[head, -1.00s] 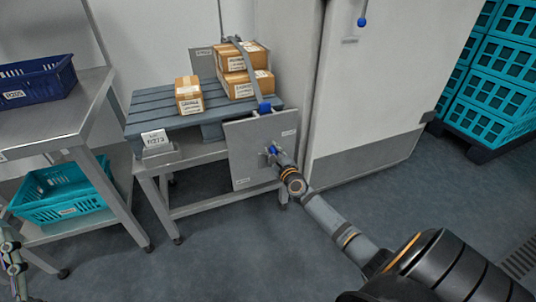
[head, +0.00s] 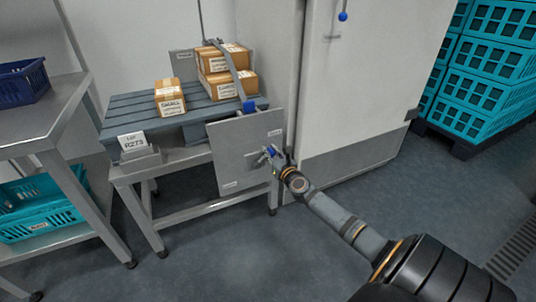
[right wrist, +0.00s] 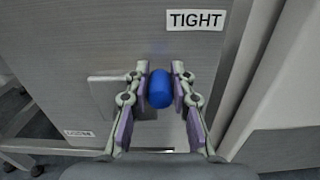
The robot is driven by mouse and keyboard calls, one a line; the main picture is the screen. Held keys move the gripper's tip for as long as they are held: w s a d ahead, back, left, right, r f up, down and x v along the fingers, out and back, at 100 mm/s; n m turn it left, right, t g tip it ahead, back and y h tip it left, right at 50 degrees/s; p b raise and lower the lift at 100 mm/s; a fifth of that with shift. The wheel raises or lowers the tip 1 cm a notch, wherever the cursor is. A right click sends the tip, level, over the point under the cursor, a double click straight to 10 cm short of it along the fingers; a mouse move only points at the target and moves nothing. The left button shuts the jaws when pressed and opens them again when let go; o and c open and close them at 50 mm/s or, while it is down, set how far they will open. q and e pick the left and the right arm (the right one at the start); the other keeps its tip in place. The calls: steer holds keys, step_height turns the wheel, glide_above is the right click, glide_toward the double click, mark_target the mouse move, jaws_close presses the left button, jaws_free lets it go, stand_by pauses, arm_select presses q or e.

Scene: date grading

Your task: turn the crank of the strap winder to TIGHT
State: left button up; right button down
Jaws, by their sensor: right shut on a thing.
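The strap winder is an upright grey panel (head: 228,160) at the front of the low stand. Its blue crank knob (head: 271,151) is at the panel's right side. My right gripper (right wrist: 160,90) is shut on this blue knob (right wrist: 160,88), with one finger on each side. In the right wrist view a flat grey crank arm (right wrist: 108,92) runs left from the knob, partly behind a finger. The TIGHT label (right wrist: 197,20) is above and slightly right of the knob. A second label (right wrist: 79,133) at lower left is too small to read. My left gripper is out of view.
A grey strap (head: 228,62) runs over cartons (head: 228,87) on a slatted pallet (head: 150,105). A white cold-room door (head: 365,80) stands close right of the panel. A steel table (head: 45,125) is at left, stacked teal crates (head: 490,85) at right. Open floor lies in front.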

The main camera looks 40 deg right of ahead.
steer(key=shift+s+d+f+m, duration=0.15)
steer(key=shift+d+f+m, duration=0.1)
steer(key=shift+f+m, duration=0.25)
steer(key=c, duration=1.2)
jaws_free()
steer(key=shift+f, duration=0.1)
steer(key=shift+o, duration=0.3)
steer(key=v, duration=1.2)
